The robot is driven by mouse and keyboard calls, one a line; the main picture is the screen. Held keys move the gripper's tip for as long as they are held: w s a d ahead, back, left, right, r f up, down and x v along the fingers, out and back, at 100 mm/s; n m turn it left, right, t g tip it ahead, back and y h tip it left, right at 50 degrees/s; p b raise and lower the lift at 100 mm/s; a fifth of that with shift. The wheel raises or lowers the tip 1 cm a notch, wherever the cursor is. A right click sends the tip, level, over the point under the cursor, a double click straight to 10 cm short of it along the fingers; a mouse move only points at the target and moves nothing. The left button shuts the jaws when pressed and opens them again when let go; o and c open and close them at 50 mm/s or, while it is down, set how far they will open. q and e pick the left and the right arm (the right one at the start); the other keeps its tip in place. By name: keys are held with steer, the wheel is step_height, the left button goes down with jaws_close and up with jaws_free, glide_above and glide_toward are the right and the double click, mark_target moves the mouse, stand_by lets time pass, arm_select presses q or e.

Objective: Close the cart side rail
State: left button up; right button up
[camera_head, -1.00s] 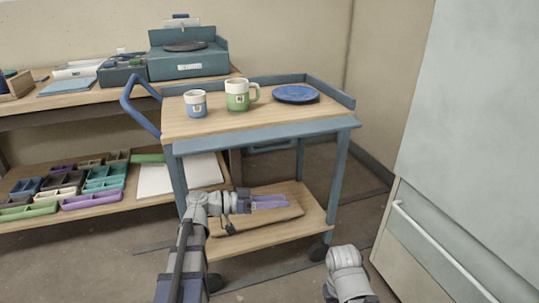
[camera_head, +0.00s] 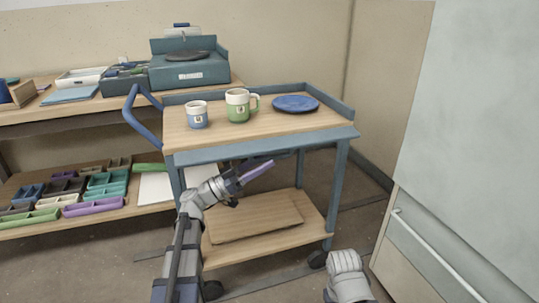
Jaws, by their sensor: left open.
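The cart (camera_head: 190,145) has a wooden top and blue frame. Raised blue rails stand along its back and right edges. A grey-blue strip (camera_head: 285,145), which looks like the lowered side rail, runs along the near edge and does not rise above the top. My left gripper (camera_head: 258,170) is open and empty, its purple fingers pointing up and right. It is in front of the cart, below the strip and above the lower shelf in the picture, with no clear contact. My right arm shows at the bottom right, but its gripper is out of the frame.
On the cart top stand a blue-and-white cup (camera_head: 197,117), a green mug (camera_head: 238,107) and a blue plate (camera_head: 296,104). A board (camera_head: 255,218) lies on the lower shelf. A workbench with trays is at left; a pale cabinet (camera_head: 465,130) is at right.

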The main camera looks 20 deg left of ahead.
arm_select(q)
steer(key=shift+p+x, duration=0.3)
steer(key=shift+x, duration=0.9)
steer(key=shift+c, duration=0.3)
jaws_close()
